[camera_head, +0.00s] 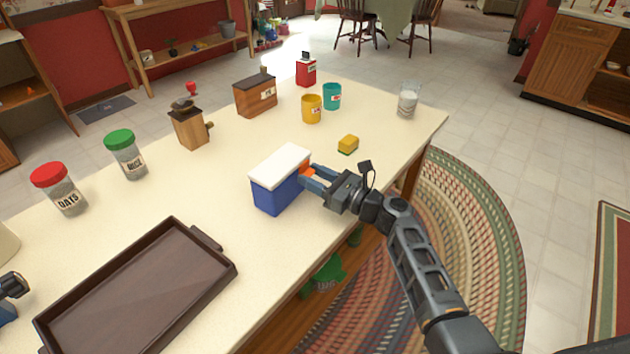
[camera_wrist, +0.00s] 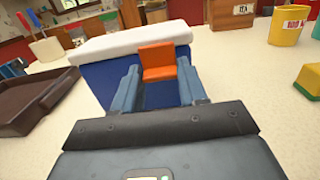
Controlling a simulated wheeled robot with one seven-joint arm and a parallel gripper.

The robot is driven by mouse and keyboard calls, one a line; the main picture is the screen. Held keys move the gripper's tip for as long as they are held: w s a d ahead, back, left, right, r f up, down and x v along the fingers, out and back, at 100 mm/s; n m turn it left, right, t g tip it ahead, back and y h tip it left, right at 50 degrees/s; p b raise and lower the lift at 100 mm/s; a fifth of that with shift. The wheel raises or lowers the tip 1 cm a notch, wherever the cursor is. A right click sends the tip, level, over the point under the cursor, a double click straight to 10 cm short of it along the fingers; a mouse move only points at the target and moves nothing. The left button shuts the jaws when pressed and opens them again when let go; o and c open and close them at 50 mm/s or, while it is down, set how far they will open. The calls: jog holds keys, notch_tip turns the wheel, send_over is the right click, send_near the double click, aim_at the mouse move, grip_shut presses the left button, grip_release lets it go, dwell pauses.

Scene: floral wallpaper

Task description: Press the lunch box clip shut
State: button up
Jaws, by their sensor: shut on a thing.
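The lunch box (camera_head: 276,190) is blue with a white lid (camera_head: 281,164) and stands upright on the counter. The lid lies down on the box. Its orange clip (camera_head: 307,170) is on the side facing my gripper. My gripper (camera_head: 309,177) reaches in from the right, with its blue fingers against that side. In the wrist view, the clip (camera_wrist: 158,60) sits between the two fingertips (camera_wrist: 159,78), with blue wall (camera_wrist: 162,95) below it. My gripper is shut on the clip. Its lower part seems to stand out from the wall; I cannot tell whether it is latched.
A yellow and green sponge (camera_head: 348,144) lies behind my gripper, near yellow (camera_head: 311,108) and teal (camera_head: 332,96) cups. A dark tray (camera_head: 140,292) covers the front left. Jars, a grinder (camera_head: 188,125) and a wooden box (camera_head: 255,95) stand along the far side.

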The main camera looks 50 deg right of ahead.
jog(key=o, duration=1.1)
jog(key=shift+c, duration=0.2)
jog(key=s, duration=0.5)
jog(key=s+d, duration=0.1)
jog(key=s, duration=0.1)
jog(key=shift+s+f, duration=0.2)
jog(key=shift+s, duration=0.2)
